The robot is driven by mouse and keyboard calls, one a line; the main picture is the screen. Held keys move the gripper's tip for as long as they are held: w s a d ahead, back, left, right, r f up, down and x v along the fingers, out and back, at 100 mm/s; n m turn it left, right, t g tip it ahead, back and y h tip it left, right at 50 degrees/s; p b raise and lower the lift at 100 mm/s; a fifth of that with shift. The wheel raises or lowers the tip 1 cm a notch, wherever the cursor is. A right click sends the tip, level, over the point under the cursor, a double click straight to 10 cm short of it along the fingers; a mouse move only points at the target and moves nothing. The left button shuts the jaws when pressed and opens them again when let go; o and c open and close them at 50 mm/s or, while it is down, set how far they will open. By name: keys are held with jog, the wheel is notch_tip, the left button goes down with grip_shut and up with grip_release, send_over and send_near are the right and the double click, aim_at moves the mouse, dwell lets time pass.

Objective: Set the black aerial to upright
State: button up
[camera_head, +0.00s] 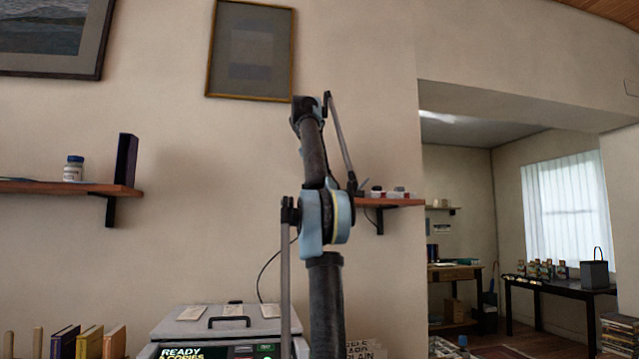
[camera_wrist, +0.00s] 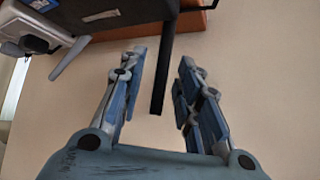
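The wrist view appears upside down. A black aerial (camera_wrist: 160,85) extends from a dark box (camera_wrist: 112,12) with a pale label. It runs almost straight along the picture's vertical, with its free end between my fingers. My gripper (camera_wrist: 163,58) is open, one finger on each side of the black aerial. I see no clear contact with either finger. In the head view my arm hides most of the box and the aerial.
The box is on a small wooden shelf (camera_head: 404,202), whose wood also shows in the wrist view (camera_wrist: 197,20). A copier (camera_head: 228,323) is below left; another shelf (camera_head: 65,187) is at left. Bare wall lies around the gripper.

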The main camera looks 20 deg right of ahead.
jog(key=s+a+r, duration=0.3)
jog(key=s+a, duration=0.6)
jog(key=s, duration=0.3)
jog(key=shift+a, duration=0.15)
dwell(0.5)
dwell(0.4)
